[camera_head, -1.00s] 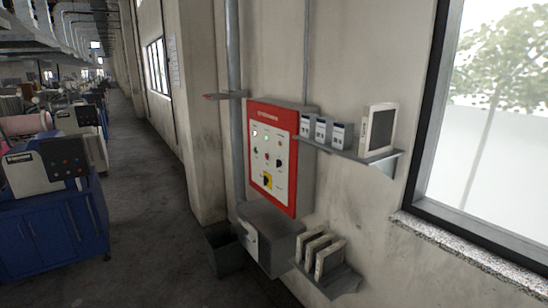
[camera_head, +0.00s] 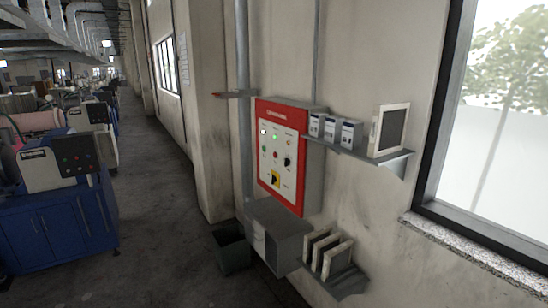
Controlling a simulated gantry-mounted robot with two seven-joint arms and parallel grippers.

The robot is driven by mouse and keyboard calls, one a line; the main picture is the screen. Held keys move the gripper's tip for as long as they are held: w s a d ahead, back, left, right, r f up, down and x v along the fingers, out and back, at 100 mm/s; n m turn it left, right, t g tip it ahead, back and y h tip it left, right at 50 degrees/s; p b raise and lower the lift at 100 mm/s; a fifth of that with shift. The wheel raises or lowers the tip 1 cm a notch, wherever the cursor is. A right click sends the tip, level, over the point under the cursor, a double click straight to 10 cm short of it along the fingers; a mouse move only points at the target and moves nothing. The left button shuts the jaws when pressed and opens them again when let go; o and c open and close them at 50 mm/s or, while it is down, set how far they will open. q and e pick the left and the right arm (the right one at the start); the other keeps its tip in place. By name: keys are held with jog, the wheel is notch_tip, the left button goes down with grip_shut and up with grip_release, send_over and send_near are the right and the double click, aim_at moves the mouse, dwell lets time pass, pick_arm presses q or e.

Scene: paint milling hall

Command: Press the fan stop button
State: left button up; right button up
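A control panel (camera_head: 282,157) with a red frame and a pale face is mounted on the wall near the middle of the view. Its face carries small lights and buttons in rows, some looking green, and a small red button (camera_head: 275,155). A dark knob (camera_head: 287,162) sits to the right of the red button. A yellow plate with a dark switch (camera_head: 275,179) is at the bottom. The labels are too small to read, so I cannot tell which button is the fan stop. Neither of my grippers is in view.
A wall shelf (camera_head: 397,160) right of the panel holds small boxes and a framed filter. A grey box (camera_head: 282,230) sits below the panel, beside a lower shelf (camera_head: 347,286). A dark bin (camera_head: 232,252) stands on the floor. The aisle (camera_head: 160,200) is clear; a blue cabinet (camera_head: 55,230) stands left.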

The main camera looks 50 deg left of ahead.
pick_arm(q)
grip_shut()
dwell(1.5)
